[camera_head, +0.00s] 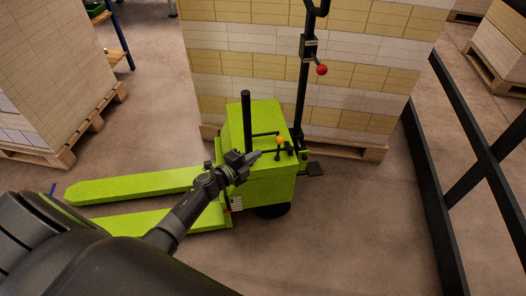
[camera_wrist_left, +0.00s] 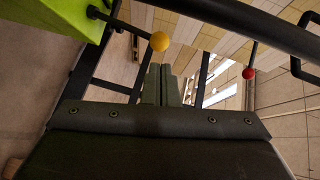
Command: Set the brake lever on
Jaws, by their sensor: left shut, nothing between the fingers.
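A lime-green pallet truck (camera_head: 262,180) stands in the middle of the head view. A short black lever with a yellow-orange knob (camera_head: 280,140) sits on top of its body; the knob also shows in the left wrist view (camera_wrist_left: 160,41). A second knob, red (camera_head: 321,70), sits on the tall black tiller; it also shows in the left wrist view (camera_wrist_left: 249,73). Which lever is the brake is not marked. My left gripper (camera_head: 256,156) is shut and empty, just left of the yellow knob and apart from it. Its closed fingers (camera_wrist_left: 160,84) point past that knob.
A tall stack of cream and yellow reams (camera_head: 350,105) on a wooden pallet stands close behind the truck. Another loaded pallet (camera_head: 75,145) is at left. A black railing (camera_head: 445,200) runs along the right. Open floor (camera_head: 350,225) lies in front of the truck.

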